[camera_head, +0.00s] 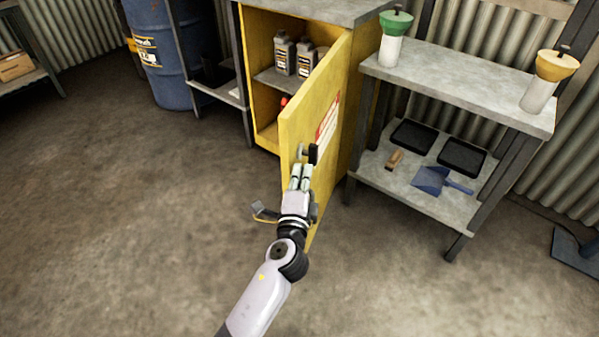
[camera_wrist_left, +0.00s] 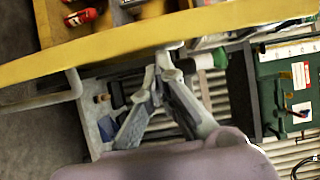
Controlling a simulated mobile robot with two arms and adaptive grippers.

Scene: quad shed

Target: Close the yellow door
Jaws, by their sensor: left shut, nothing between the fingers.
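My left gripper (camera_head: 300,172) is shut and empty. It is at the door's outer face, close to the handle; whether it touches is unclear. In the left wrist view the door's edge (camera_wrist_left: 130,42) runs across above my left gripper (camera_wrist_left: 163,62). My right gripper is not in view.
Grey bottles (camera_head: 285,55) stand on the cabinet's inner shelf. A grey shelf table (camera_head: 460,85) with funnel-topped bottles, black trays and a blue dustpan (camera_head: 440,180) stands at right. A blue drum (camera_head: 160,55) stands at left. The floor in front is clear.

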